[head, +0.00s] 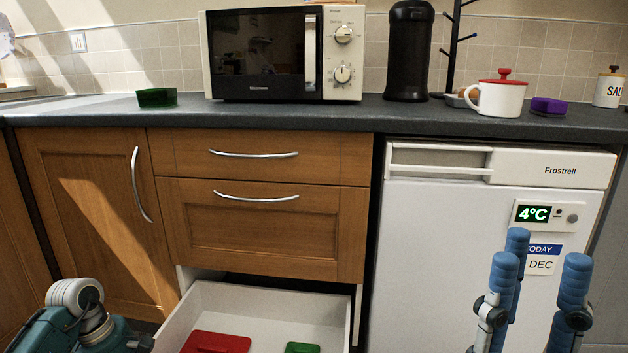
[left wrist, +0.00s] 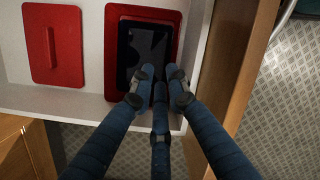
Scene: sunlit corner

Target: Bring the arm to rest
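My right gripper (head: 535,258) is upright in front of the white fridge at lower right of the head view. Its three blue fingers are spread and hold nothing. My left gripper is outside the head view; only part of its arm shows at lower left. In the left wrist view, my left gripper (left wrist: 160,80) points at a white drawer. Its fingertips are apart, in front of a dark flat thing (left wrist: 148,45) framed by a red thing (left wrist: 113,20). I cannot tell whether they touch. A red lid-like piece with a bar handle (left wrist: 70,55) lies left of it.
The open white drawer (head: 260,297) juts out low, with a red piece (head: 232,343) and a green piece (head: 302,348) inside. The counter (head: 300,118) bears a microwave (head: 270,55), a green item (head: 157,97), a red-lidded mug (head: 497,98) and a purple item (head: 548,106).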

